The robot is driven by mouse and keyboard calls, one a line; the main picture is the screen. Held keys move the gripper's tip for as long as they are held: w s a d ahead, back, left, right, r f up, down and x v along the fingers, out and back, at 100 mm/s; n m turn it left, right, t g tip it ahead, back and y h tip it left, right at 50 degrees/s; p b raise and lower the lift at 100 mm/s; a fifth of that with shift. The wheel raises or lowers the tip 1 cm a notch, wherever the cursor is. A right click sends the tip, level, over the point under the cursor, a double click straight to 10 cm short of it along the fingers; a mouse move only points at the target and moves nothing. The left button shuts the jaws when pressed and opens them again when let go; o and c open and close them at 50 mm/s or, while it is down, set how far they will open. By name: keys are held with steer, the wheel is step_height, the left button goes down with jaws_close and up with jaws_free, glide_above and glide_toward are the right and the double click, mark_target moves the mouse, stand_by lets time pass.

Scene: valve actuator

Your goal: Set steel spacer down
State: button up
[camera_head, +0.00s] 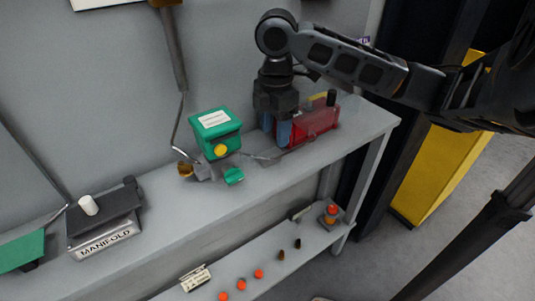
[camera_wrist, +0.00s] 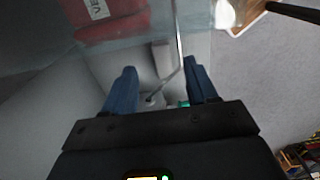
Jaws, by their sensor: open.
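My gripper (camera_head: 276,138) points down over the upper shelf, just left of the red box (camera_head: 318,121). In the wrist view my gripper (camera_wrist: 160,72) has its two blue fingers spread wide apart. A small grey metal piece (camera_wrist: 152,98) and a thin rod show in the gap between them. I cannot tell whether that piece is the steel spacer, or whether it touches a finger. The head view shows no clear spacer, as the fingers hide the spot. The red box also shows at the upper left of the wrist view (camera_wrist: 115,15).
A green valve actuator (camera_head: 215,130) with a yellow knob stands left of my gripper. A grey manifold block (camera_head: 103,225) sits further left. The lower shelf (camera_head: 290,275) holds orange caps and a red-orange button (camera_head: 331,212). A yellow cabinet (camera_head: 440,165) stands at the right.

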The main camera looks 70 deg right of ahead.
mark_target(274, 150)
steer(key=shift+a+f+p, duration=0.15)
steer(key=shift+f+p, duration=0.35)
steer(key=shift+f, duration=2.2)
jaws_close()
